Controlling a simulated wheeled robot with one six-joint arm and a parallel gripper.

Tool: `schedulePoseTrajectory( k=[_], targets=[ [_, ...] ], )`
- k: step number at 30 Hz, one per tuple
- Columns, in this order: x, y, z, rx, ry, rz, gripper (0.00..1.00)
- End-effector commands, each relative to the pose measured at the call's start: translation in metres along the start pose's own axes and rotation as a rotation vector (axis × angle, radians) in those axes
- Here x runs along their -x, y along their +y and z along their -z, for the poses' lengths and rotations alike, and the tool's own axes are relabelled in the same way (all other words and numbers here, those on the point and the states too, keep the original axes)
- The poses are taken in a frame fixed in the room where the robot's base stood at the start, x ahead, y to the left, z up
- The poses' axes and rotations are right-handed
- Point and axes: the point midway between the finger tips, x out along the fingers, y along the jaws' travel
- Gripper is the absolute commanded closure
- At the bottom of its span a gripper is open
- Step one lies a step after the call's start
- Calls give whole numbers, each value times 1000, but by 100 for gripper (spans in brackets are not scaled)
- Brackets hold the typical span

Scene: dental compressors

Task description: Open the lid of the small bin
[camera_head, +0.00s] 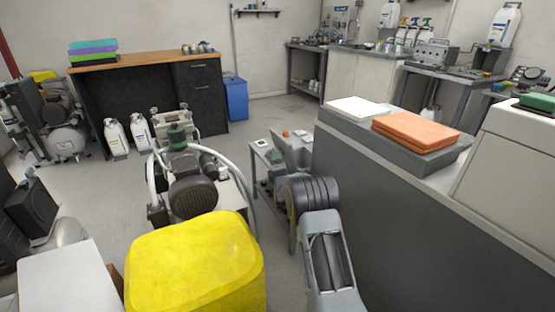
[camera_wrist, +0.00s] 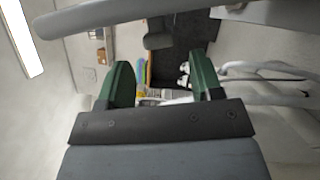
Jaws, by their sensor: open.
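The yellow bin-like container (camera_head: 195,262) stands close in front, at the bottom of the head view. Its rounded top looks shut, and its lower part is cut off by the frame. A small blue bin (camera_head: 236,98) stands on the floor beside the wooden-topped desk; its top looks closed, but the details are too small to tell. I cannot tell which of the two is the small bin. My gripper (camera_wrist: 161,68) shows two green fingers set apart in the wrist view, with nothing between them. It is away from both bins.
A compressor (camera_head: 190,185) with white hoses stands behind the yellow container. A grey counter (camera_head: 385,215) with an orange folded stack (camera_head: 415,131) lies right of my arm. The wooden-topped desk (camera_head: 150,60) is at the back left. Open floor lies between the desk and counter.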

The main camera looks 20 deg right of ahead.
Motion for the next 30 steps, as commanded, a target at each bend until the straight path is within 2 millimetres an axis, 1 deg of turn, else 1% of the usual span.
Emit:
schedulePoseTrajectory(
  k=[1, 6, 12, 18, 28, 30],
  targets=[
    [-8, -3, 0, 0, -1, -1, 40],
    [-30, -2, 0, -1, 0, 0, 40],
    [-46, -2, 0, -1, 0, 1, 40],
    [-52, 0, 0, -1, 0, 1, 40],
    [-53, 0, 0, -1, 0, 2, 40],
    [-53, 0, 0, -1, 0, 1, 47]
  ],
)
